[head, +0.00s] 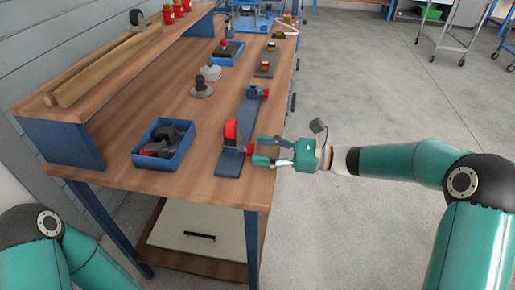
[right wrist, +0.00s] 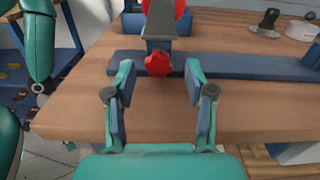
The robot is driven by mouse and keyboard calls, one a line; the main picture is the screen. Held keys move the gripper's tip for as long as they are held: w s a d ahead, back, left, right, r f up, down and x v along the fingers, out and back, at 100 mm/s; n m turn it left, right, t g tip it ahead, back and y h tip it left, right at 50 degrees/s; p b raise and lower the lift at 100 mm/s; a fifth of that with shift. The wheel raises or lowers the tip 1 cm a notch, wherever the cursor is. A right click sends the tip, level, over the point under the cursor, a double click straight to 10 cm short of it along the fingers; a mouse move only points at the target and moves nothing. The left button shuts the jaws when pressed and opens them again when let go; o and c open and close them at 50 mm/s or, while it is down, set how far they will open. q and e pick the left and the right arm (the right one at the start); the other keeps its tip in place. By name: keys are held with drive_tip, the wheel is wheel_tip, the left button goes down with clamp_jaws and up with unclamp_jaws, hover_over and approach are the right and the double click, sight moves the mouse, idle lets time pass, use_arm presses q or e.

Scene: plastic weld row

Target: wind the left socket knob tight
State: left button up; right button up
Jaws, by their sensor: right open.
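A red star-shaped knob (right wrist: 158,63) sits on the front of the socket at the left end of the blue rail (right wrist: 240,66) in the right wrist view. In the head view the same knob (head: 249,149) is at the rail's near end, by the table edge. My right gripper (head: 262,151) is open, its fingers pointing at this knob. In the right wrist view the fingertips (right wrist: 159,74) stand either side of the knob with gaps; I see no contact. A second red knob (head: 265,91) is at the rail's far end. My left gripper is out of view.
A red wheel-like part (head: 231,129) stands at the rail's near end. A blue bin (head: 163,146) with dark and red parts stands left of it. A dark-handled tool (head: 201,88) and a grey part (head: 211,72) lie farther back.

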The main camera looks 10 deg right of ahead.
drive_tip(key=shift+w+a, duration=0.2)
drive_tip(key=shift+a, duration=0.4)
